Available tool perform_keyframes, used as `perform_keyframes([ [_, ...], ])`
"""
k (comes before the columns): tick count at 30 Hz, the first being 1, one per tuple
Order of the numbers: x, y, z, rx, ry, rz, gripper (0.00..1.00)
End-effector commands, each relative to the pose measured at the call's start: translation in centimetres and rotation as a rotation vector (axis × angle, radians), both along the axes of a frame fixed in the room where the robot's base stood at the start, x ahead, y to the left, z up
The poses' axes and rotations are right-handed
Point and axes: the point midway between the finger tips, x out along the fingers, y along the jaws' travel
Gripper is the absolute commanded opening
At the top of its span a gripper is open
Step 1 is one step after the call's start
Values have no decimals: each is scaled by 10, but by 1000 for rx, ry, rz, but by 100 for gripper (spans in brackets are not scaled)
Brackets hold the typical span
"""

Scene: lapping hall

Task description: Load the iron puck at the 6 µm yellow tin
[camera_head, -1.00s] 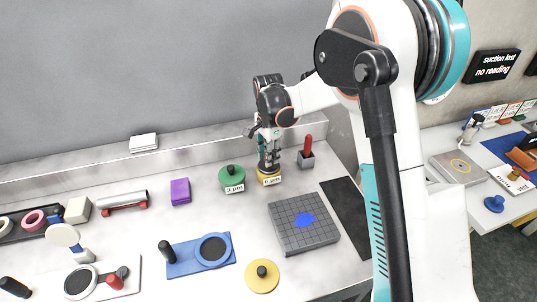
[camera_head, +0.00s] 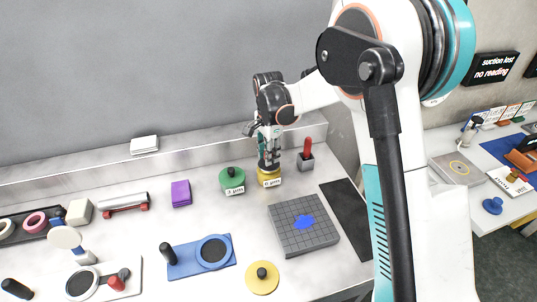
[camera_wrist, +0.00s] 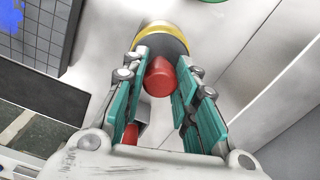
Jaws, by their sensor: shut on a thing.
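My gripper (camera_head: 268,163) is directly above the 6 µm yellow tin (camera_head: 270,180) at the back of the bench. In the wrist view my gripper (camera_wrist: 160,85) has its teal fingers on both sides of a red knob (camera_wrist: 160,76) and is shut on it. The knob tops a dark grey puck (camera_wrist: 172,44), which I take as the iron puck. The yellow tin (camera_wrist: 165,27) shows as a rim beyond the puck. I cannot tell whether the puck touches the tin. A yellow lid (camera_head: 262,278) with a black knob lies apart at the front.
A green-lidded 3 µm tin (camera_head: 231,178) stands left of the yellow tin. A grey block with a red handle (camera_head: 306,160) stands close on its right. A grey gridded plate (camera_head: 295,237) with a blue patch lies in front. The back ledge (camera_head: 226,152) is close behind.

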Motion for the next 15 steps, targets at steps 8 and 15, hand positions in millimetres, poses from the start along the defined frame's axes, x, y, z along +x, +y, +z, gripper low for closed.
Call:
perform_keyframes([
  [8, 0, 0, 23, 0, -1, 0, 8],
  [15, 0, 0, 39, 0, -1, 0, 8],
])
